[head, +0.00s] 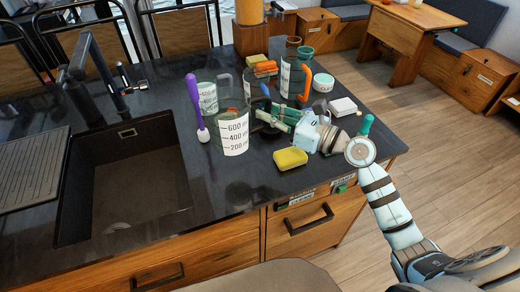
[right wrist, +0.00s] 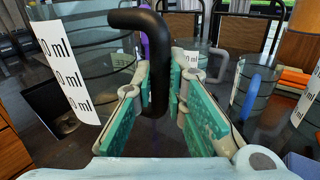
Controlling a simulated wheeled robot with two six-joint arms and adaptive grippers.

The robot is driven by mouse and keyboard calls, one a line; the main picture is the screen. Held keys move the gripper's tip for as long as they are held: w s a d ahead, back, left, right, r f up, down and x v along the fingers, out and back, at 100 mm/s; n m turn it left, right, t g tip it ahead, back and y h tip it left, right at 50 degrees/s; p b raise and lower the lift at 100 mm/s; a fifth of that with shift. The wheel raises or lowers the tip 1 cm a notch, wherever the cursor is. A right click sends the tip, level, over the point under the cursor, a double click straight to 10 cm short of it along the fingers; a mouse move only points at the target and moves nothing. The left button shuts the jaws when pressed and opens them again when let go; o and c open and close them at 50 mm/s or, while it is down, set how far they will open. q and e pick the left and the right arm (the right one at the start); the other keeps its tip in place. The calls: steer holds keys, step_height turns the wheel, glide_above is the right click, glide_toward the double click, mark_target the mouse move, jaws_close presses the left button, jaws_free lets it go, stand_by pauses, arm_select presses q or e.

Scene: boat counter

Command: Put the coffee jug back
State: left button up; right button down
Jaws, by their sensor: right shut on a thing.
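A large clear jug (head: 232,150) with a white millilitre label stands upright on the dark counter, right of the sink. It fills the left of the right wrist view (right wrist: 95,45), where its black handle (right wrist: 155,45) curves down between my finger pads. My right gripper (head: 281,115), with green pads, reaches in from the right and is shut on this handle. The pads also show in the right wrist view (right wrist: 160,95). I cannot tell whether the jug's base touches the counter. My left gripper is in no view.
A purple brush (head: 195,95) stands left of the jug, with another labelled jug (head: 208,98) behind. An orange-handled jug (head: 292,77), a small white tub (head: 322,82) and a white block (head: 343,106) stand behind my gripper. A yellow sponge (head: 291,158) lies in front. The sink (head: 125,180) is left.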

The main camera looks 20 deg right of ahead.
steer(key=f+b, duration=0.1)
steer(key=f, duration=0.2)
steer(key=w+f+b, duration=0.1)
steer(key=f, duration=0.3)
steer(key=f+b, duration=0.1)
steer(key=f, duration=0.2)
steer(key=shift+w+f, duration=0.3)
steer(key=shift+s+f, duration=0.15)
steer(key=shift+f, duration=0.2)
steer(key=shift+s+r, duration=0.2)
steer(key=shift+w+f, duration=0.1)
steer(key=shift+f, duration=0.15)
steer(key=c, duration=1.6)
jaws_free()
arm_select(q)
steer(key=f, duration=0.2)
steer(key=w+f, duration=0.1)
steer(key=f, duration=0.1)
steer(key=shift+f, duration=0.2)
